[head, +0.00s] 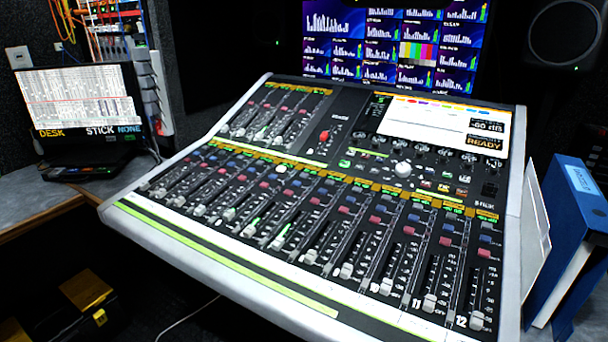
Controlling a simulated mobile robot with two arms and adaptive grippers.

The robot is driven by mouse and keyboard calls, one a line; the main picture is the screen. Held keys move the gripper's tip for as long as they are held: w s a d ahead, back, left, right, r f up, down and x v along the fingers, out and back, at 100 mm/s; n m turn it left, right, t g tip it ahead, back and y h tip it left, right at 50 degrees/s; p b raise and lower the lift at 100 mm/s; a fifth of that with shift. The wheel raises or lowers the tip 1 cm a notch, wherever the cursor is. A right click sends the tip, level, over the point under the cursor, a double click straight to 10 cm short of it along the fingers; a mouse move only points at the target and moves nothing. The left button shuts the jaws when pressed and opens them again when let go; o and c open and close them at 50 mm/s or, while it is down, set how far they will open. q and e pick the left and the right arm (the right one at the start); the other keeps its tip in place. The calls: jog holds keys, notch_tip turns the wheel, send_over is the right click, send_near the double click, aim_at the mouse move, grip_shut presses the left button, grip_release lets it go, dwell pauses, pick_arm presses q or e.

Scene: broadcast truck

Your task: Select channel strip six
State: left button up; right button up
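A large mixing console (325,190) with a pale frame fills the middle of the head view, tilted toward me. Its main row of channel strips carries grey fader caps, with small blue and red buttons above. Numbers 11 and 12 are readable beside the two rightmost faders. Judged by position, channel strip six (249,229) lies left of the row's middle; its number is too small to read. Neither of my grippers is in view.
A small monitor (82,100) at the left reads "DESK" and "STICK NONE". A blue binder (570,235) stands close to the console's right side. A large meter display (398,45) and a speaker (565,35) are behind. A yellow-topped dark box (87,291) sits low at the left.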

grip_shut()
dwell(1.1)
